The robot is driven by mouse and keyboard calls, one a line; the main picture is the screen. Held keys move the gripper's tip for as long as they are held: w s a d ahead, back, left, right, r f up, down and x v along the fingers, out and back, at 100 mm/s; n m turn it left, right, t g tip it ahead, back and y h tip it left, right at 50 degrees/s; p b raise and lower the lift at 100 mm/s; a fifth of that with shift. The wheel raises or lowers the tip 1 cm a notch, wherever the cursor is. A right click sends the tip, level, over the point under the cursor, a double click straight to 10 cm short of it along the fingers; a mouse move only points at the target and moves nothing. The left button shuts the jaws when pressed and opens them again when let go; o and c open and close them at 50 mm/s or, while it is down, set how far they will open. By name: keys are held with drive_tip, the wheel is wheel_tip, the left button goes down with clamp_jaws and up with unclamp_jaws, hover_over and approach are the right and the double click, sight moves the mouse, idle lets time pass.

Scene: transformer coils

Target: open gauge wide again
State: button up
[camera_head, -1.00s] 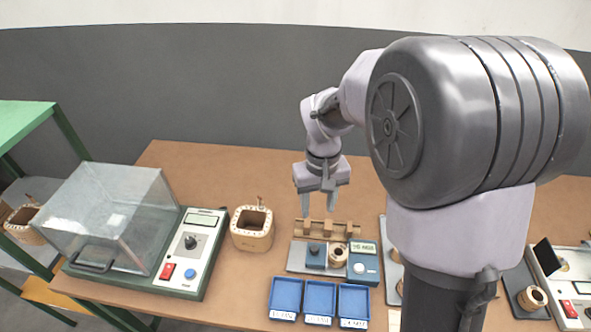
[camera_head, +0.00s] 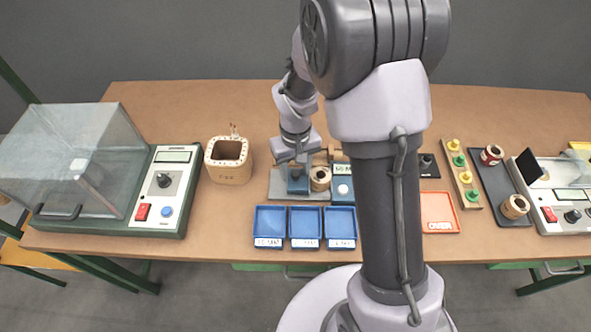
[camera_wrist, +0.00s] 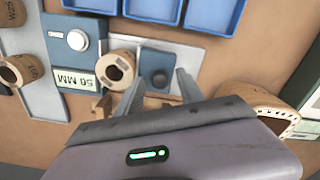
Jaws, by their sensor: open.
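The gauge is a grey plate (camera_head: 283,187) on the bench, with a blue block (camera_head: 297,185) at its left and a blue readout box (camera_head: 342,187) with a pale dial at its right. A copper-brown coil (camera_head: 320,178) stands between them. In the head view my gripper (camera_head: 297,166) is over the block.
Three blue trays (camera_head: 305,207) lie in front of the gauge. A large square coil (camera_head: 228,160) and a clear-covered tester (camera_head: 172,222) stand left. An orange tray (camera_head: 455,225), a colored-peg board (camera_head: 462,178) and another instrument (camera_head: 552,215) are to the right. A wooden rack is partly hidden behind my arm.

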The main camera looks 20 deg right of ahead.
clamp_jaws()
idle(1.3)
